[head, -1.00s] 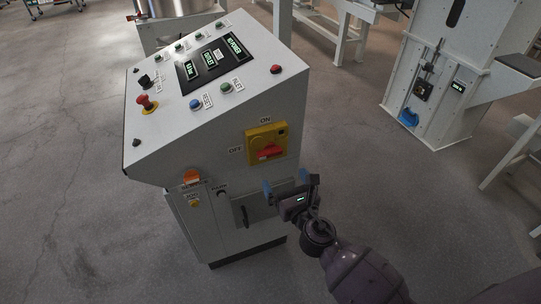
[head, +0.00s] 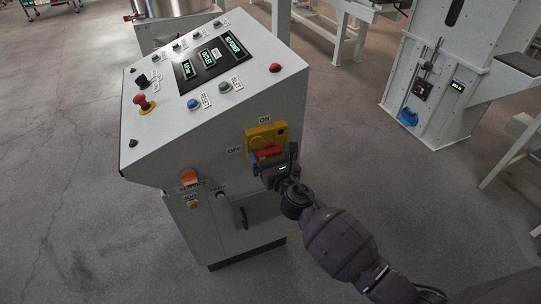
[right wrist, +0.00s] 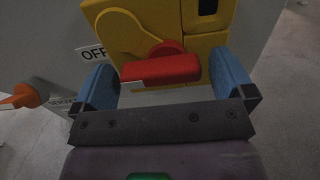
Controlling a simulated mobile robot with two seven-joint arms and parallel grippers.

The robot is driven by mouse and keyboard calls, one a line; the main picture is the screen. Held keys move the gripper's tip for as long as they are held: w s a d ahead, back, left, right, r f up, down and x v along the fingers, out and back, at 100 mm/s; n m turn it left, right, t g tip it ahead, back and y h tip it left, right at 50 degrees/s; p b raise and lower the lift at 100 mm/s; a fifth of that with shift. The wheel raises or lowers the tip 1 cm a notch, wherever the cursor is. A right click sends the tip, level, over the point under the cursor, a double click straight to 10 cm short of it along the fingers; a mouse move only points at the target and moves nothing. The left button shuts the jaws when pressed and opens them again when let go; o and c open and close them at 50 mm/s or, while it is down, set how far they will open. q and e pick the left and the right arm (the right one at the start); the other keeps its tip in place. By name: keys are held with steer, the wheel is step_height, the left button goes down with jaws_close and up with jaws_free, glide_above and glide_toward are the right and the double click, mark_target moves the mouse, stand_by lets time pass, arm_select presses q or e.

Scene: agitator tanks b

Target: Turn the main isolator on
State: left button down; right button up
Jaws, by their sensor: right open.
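The main isolator is a yellow plate (head: 262,132) on the side of the white control console, with an ON label above and an OFF label at its left. Its red handle (head: 270,152) shows partly behind my gripper. In the right wrist view the red handle (right wrist: 160,71) lies roughly level, its free end pointing left toward the OFF label (right wrist: 93,53). My right gripper (head: 270,162) is open in front of the handle. In the right wrist view its blue fingers stand on either side of the handle, and contact is not visible. My left gripper is not in view.
The console (head: 165,158) carries a red emergency button (head: 144,103), other buttons and display panels. An orange knob (head: 189,177) sits left of and below the isolator. A white machine (head: 426,110) stands at the right. Grey floor is clear between them.

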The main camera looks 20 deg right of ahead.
steer(key=shift+c, duration=0.3)
steer(key=c, duration=0.8)
steer(key=shift+m, duration=0.5)
steer(key=m, duration=0.3)
steer(key=shift+r+m, duration=0.1)
steer(key=shift+m, duration=0.3)
steer(key=m, duration=0.5)
steer(key=shift+d+r+m, duration=0.15)
steer(key=shift+m, duration=0.15)
steer(key=m, duration=0.3)
steer(key=shift+d+r, duration=0.1)
steer(key=m, duration=0.2)
steer(key=shift+m, duration=0.3)
steer(key=shift+d+m+p, duration=0.1)
steer(key=shift+m+p, duration=0.25)
steer(key=shift+m, duration=0.55)
